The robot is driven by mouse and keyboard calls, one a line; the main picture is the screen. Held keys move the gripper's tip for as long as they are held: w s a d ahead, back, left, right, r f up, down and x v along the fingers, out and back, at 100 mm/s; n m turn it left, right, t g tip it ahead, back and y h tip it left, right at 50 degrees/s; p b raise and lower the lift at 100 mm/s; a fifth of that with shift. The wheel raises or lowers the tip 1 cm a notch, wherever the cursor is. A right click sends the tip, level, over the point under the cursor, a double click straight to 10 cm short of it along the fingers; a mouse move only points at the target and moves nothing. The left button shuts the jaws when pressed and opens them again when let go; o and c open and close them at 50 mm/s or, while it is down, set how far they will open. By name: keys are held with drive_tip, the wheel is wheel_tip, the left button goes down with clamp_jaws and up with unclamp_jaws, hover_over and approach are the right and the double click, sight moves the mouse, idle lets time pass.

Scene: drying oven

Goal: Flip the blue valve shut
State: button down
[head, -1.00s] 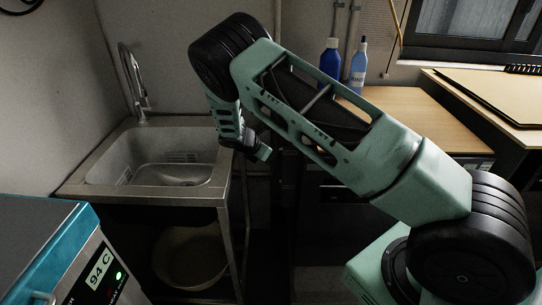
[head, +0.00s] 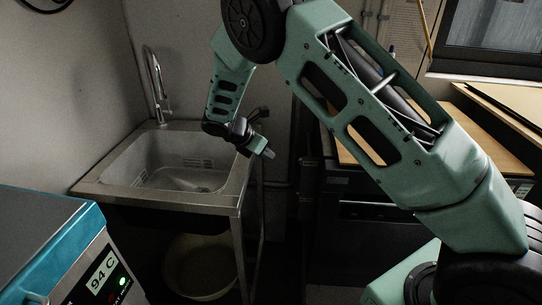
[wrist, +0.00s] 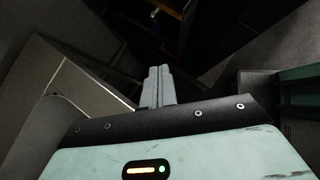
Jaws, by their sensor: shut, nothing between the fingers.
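I cannot make out a blue valve in either view. My gripper (head: 267,152) is beside the right front edge of the sink in the head view, tilted down and to the right. In the wrist view its two grey fingers (wrist: 159,72) are together with nothing between them. They point toward a dark area, and nothing is seen touching their tips. My arm hides part of the back wall and the counter behind it.
The sink (head: 92,187) with its tap (head: 157,85) stands at left, a pale basin (head: 200,285) beneath. A dark cabinet (head: 370,235) and wooden counters (head: 500,125) are at right.

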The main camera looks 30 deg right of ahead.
drive_tip(key=x, duration=1.7)
drive_tip(key=shift+w+d+f, duration=0.1)
drive_tip(key=shift+w+d, duration=0.15)
drive_tip(key=shift+d, duration=0.2)
